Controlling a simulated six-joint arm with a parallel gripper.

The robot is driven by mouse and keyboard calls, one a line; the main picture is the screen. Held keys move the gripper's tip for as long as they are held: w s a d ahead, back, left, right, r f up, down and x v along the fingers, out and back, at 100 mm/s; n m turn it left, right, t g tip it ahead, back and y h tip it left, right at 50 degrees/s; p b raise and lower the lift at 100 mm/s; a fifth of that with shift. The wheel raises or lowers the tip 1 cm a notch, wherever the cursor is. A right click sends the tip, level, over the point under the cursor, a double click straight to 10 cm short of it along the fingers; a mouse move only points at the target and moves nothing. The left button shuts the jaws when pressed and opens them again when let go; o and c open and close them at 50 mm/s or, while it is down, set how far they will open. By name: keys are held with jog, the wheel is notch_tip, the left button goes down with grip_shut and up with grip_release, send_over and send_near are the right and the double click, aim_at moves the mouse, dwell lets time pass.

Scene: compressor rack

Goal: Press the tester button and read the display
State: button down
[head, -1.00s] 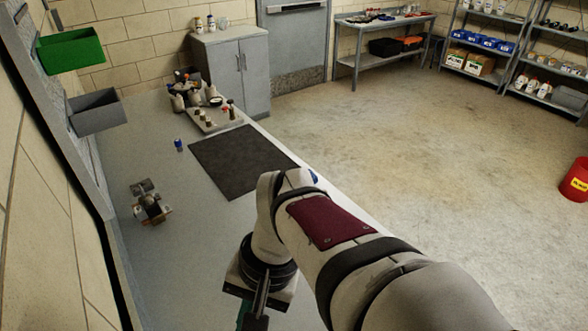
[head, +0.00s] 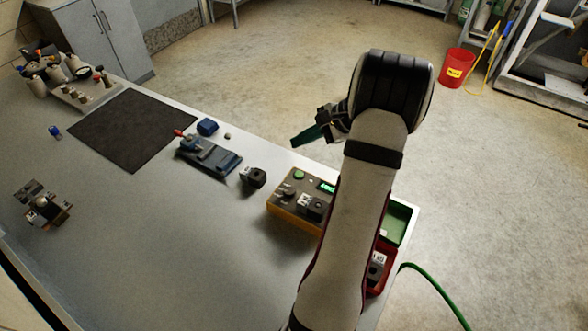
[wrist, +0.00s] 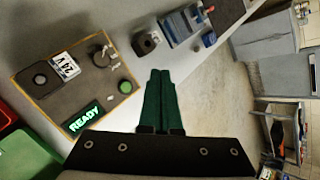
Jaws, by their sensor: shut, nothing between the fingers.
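The tester is a yellow-edged box with a dark top (head: 281,203), on the bench by its front edge, partly behind my arm. Its green button (head: 299,174) shows beside the lit green display (head: 327,187). In the wrist view the display (wrist: 84,116) reads READY, and the green button (wrist: 126,87) stands clear of my fingers. A block labelled 24 V (wrist: 62,68) sits on the tester. My gripper (head: 297,143) is shut and empty, its green fingers apart from the tester; in the wrist view (wrist: 160,72) the fingertips lie to the right of the button.
A small black block (head: 253,177) and a blue fixture with a red-tipped handle (head: 213,158) stand left of the tester. A green bin (head: 400,217) and a red bin (head: 388,255) are at its right. A dark mat (head: 132,128) lies farther along the bench.

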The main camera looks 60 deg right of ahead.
aim_at(303, 176)
jog(key=shift+s+d+f, duration=0.2)
jog(key=shift+s+d, duration=0.15)
jog(key=shift+d, duration=0.1)
jog(key=shift+f, duration=4.4)
jog(key=shift+f, duration=0.4)
jog(key=shift+f, duration=0.4)
jog(key=shift+r, duration=0.8)
